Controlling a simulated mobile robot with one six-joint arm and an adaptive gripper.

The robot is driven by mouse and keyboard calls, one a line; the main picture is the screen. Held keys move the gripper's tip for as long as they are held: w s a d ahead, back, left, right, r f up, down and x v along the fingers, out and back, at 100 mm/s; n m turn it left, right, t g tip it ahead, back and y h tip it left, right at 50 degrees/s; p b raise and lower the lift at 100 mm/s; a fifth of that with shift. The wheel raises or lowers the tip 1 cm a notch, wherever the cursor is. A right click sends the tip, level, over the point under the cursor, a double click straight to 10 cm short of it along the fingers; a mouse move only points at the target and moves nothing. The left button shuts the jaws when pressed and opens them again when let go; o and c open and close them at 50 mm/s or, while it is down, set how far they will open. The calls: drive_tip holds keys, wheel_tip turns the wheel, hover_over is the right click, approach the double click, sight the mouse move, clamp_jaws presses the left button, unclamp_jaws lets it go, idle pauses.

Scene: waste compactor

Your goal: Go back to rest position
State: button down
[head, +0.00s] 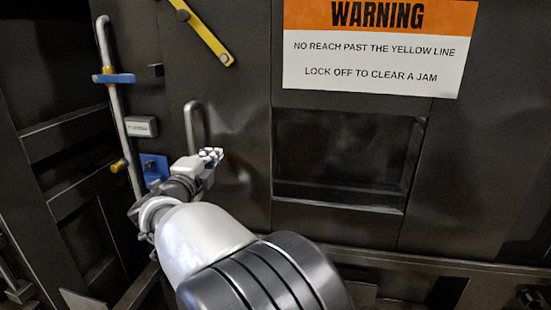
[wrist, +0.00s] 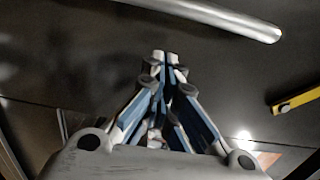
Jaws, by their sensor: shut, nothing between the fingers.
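My gripper (head: 212,156) is in front of the dark compactor door (head: 239,100) in the head view, just below and right of the grey vertical handle (head: 194,116). In the wrist view my gripper (wrist: 166,58) has its fingertips together with nothing between them. The handle shows there as a pale bar (wrist: 225,18) at the top, apart from the fingertips. My arm stretches forward from the bottom of the head view and hides part of the door's lower area.
A warning sign (head: 375,45) hangs above a dark recessed window (head: 345,150). A yellow bar (head: 203,32) is at the upper left of the door. A long rod (head: 117,90) with a blue bracket (head: 113,78), a small label plate (head: 141,126) and a blue plate (head: 153,166) are at left.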

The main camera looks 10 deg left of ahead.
drive_tip(key=s+d, duration=0.1)
drive_tip(key=s, duration=1)
drive_tip(key=w+d+r+n+g+y+b, duration=0.1)
drive_tip(key=w+d+r+n+y, duration=0.15)
drive_tip(key=d, duration=0.25)
drive_tip(key=w+d+r+n+g+y+b, duration=0.1)
drive_tip(key=w+d+r+n+y, duration=0.1)
drive_tip(key=d+n, duration=0.25)
drive_tip(key=s+d+f+n+g+b, duration=0.1)
drive_tip(key=s+d+f+n+g, duration=0.25)
drive_tip(key=d, duration=0.65)
drive_tip(key=s+d+f+n+g+h+b, duration=0.1)
drive_tip(key=s+d+f+n+g+h, duration=0.2)
drive_tip(key=s+d+f, duration=0.7)
drive_tip(key=s+d+f+n+g+h+b, duration=0.1)
drive_tip(key=s+d+f+n+g+h, duration=0.2)
drive_tip(key=s+d+f, duration=0.7)
drive_tip(key=s+d+g, duration=0.2)
drive_tip(key=s+d, duration=0.5)
drive_tip(key=shift+s+f+b, duration=0.15)
drive_tip(key=shift+s+b, duration=0.1)
drive_tip(key=shift+b, duration=0.1)
drive_tip(key=shift+d, duration=0.1)
